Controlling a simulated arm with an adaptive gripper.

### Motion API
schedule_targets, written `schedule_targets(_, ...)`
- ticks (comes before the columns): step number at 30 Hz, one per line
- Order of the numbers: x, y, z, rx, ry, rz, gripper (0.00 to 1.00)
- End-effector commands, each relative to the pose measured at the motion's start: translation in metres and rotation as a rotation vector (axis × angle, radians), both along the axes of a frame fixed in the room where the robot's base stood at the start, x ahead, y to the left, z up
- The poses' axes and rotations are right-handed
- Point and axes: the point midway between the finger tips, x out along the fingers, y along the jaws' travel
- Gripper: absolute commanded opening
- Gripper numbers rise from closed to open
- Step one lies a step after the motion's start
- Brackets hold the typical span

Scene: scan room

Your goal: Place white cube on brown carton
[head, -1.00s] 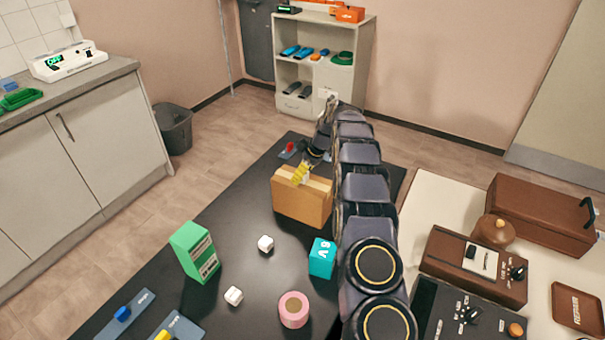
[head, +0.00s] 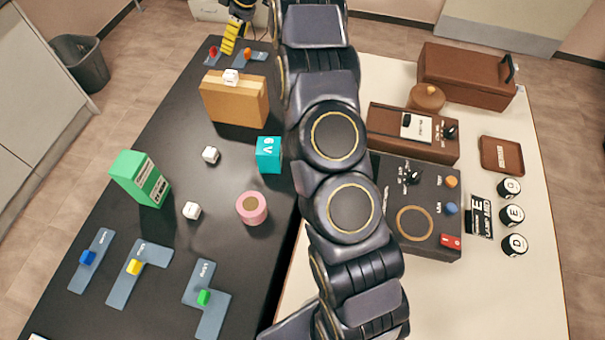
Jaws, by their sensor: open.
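The carton stands on the black table. My gripper (head: 230,42), with yellow finger pads, is beyond and above the carton, apart from the cube. It is open and empty; part of it is cut off by the top of the picture.
A green box (head: 140,178), a teal cube (head: 269,155) and a pink roll (head: 252,207) stand on the black table (head: 175,135). Several grey pieces with coloured knobs lie around. The white table at right holds brown cases (head: 466,76) and a control panel (head: 437,207).

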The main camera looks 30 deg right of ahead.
Motion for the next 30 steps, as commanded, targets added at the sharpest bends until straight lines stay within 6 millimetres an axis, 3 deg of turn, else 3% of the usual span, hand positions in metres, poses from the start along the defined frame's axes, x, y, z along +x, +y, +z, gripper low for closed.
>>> schedule_targets(6,-0.073,0.054,0.054,0.026,0.125,-0.1,0.51)
schedule_targets(14,-0.196,0.096,0.087,-0.023,0.29,-0.264,0.51)
schedule_targets(18,-0.269,0.105,0.092,-0.078,0.363,-0.374,0.51)
schedule_targets(24,-0.37,0.103,0.082,-0.164,0.44,-0.552,0.51)
schedule_targets(27,-0.409,0.098,0.075,-0.204,0.453,-0.634,0.51)
schedule_targets(30,-0.434,0.093,0.069,-0.225,0.465,-0.694,0.51)
